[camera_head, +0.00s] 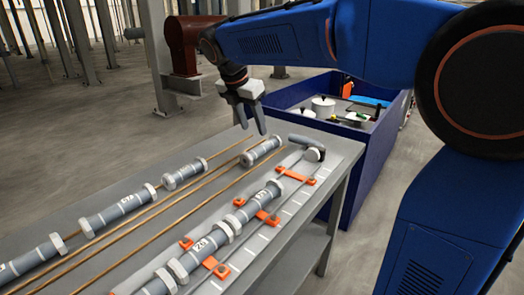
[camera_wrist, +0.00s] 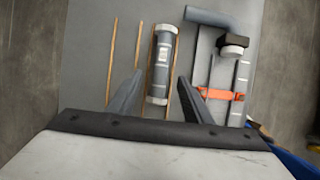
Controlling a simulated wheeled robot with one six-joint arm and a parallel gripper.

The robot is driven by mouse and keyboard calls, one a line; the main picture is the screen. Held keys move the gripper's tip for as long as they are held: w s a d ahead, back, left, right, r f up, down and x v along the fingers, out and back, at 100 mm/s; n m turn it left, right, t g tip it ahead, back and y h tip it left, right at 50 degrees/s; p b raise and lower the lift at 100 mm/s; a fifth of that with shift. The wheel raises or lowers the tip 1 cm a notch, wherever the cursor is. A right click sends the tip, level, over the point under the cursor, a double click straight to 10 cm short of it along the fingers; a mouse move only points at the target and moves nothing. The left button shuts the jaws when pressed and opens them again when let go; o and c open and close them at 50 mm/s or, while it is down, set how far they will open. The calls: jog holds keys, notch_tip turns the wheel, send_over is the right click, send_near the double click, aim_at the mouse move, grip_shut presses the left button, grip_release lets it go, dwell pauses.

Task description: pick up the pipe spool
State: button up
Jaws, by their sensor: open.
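Several grey pipe spools with white collars lie on a grey table (camera_head: 318,152). My gripper (camera_head: 253,128) is open and empty, pointing down above the far end of the table. In the wrist view my gripper (camera_wrist: 160,82) shows its two fingers apart, and the spool appears clear of them.
Another short spool (camera_head: 184,173) lies to the left on the rods. A blue bin (camera_head: 368,150) with assorted parts stands behind the table.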

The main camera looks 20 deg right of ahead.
aim_at(261, 146)
jog(key=shift+s+x, duration=0.1)
jog(key=shift+x, duration=2.2)
jog(key=shift+s+x, duration=0.15)
jog(key=shift+x, duration=2.1)
jog(key=shift+f, duration=0.1)
grip_shut()
